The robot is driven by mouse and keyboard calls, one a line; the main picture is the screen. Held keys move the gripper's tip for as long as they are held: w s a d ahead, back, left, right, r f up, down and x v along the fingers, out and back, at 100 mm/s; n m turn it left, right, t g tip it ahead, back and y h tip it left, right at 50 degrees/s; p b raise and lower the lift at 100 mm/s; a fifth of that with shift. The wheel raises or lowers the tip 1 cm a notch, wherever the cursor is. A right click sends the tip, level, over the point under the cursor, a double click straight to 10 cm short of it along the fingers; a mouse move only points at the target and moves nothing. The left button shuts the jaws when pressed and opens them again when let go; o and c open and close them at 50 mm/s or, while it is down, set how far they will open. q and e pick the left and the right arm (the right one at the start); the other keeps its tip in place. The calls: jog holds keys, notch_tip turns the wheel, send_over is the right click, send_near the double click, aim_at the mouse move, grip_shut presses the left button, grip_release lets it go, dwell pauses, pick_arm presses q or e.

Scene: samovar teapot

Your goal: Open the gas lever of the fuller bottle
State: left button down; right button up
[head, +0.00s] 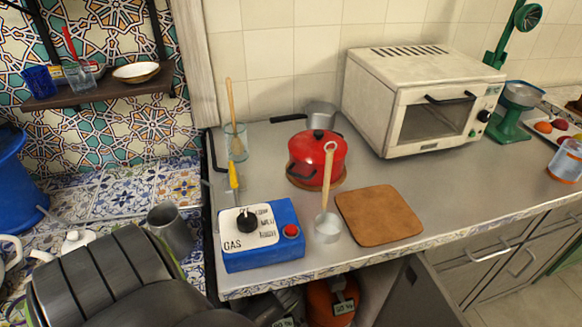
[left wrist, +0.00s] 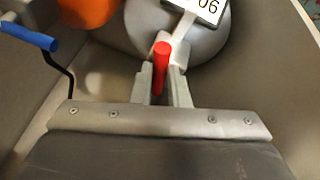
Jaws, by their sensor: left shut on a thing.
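In the left wrist view a red lever (left wrist: 161,60) stands between the fingertips of my left gripper (left wrist: 162,80), which is shut on it. Just beyond it is a grey gas bottle (left wrist: 142,28) with a white label, upside down in this view and partly cut off. An orange gas bottle (left wrist: 88,10) shows at the top left of that view. In the head view the orange bottle (head: 322,300) and the labelled top of the grey bottle (head: 290,303) stand under the counter; their label figures are too small to read surely. My right gripper is not in view.
The bottles stand in a cabinet with an open door (head: 415,295). A blue handle (left wrist: 28,32) on a bent black rod is at left in the wrist view. A blue gas control box (head: 262,258) sits on the counter above, near a red pot (head: 318,150).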

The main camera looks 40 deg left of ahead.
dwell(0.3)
pick_arm(q)
jog(key=c, duration=1.4)
grip_release()
jog(key=s+d+r, duration=0.1)
jog(key=s+d, duration=0.2)
jog(key=s+d+r, duration=0.2)
jog(key=s+d, duration=0.1)
jog(key=d, duration=0.1)
jog(key=s+d+r, duration=0.1)
jog(key=s+d, duration=0.2)
jog(key=shift+s+d+r+p, duration=0.15)
jog(key=shift+d+r+p, duration=0.1)
jog(key=shift+d+p, duration=0.1)
